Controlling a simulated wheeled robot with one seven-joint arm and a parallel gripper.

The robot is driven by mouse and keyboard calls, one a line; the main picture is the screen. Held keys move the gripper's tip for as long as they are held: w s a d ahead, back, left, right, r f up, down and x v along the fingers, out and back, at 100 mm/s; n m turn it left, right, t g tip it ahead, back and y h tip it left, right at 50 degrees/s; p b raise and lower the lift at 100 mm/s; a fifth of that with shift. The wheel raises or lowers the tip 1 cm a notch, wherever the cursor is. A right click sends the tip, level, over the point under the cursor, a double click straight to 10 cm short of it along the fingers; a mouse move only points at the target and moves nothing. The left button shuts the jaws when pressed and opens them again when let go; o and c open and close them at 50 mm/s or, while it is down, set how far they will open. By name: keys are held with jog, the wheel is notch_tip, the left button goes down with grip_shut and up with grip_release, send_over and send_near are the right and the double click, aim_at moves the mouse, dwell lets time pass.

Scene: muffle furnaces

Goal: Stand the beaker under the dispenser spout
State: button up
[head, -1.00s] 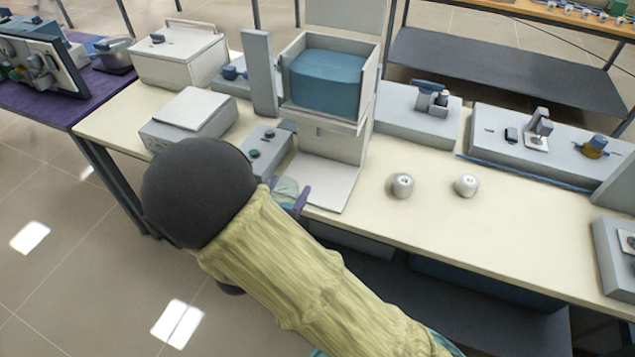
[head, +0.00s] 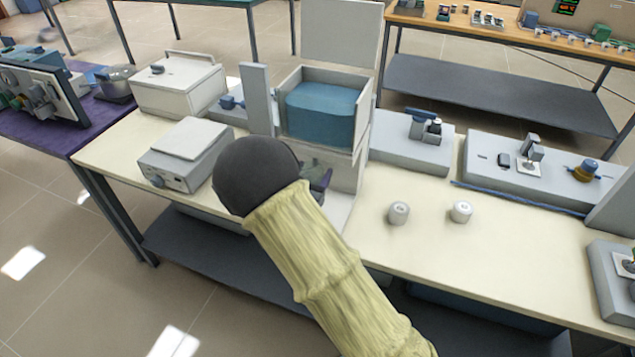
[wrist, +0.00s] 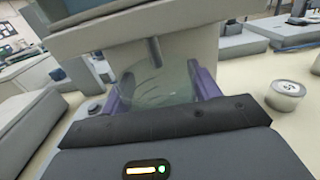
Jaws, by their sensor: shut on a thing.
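The dispenser is a white stand with a blue tank (head: 318,113) on top, on the cream bench. In the wrist view its dark spout (wrist: 155,52) points down from the white housing. The clear glass beaker (wrist: 160,85) is between the purple fingers of my gripper (wrist: 162,88). The spout's tip appears at the beaker's upper part; I cannot tell if it is directly above the opening. In the head view my gripper (head: 318,175) is in front of the dispenser's lower part, and my arm hides most of the beaker. Whether the beaker touches the dispenser's base is hidden.
Two small white jars (head: 399,213) (head: 461,212) stand on the bench right of the dispenser. A white scale-like box (head: 186,153) stands to the left. Grey instrument blocks (head: 411,143) line the back.

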aim_at(317, 175)
jog(key=x, duration=0.3)
jog(key=shift+w+d, duration=0.2)
jog(key=shift+w, duration=0.15)
jog(key=f, duration=0.3)
jog(key=shift+s+a, duration=0.15)
jog(key=shift+s, duration=0.05)
jog(key=shift+f, duration=0.1)
notch_tip(317, 175, down, 3)
jog(key=shift+w+f+p, duration=0.2)
jog(key=shift+f+p, duration=0.15)
jog(key=shift+f, duration=0.1)
jog(key=shift+f, duration=0.15)
jog(key=o, duration=1.2)
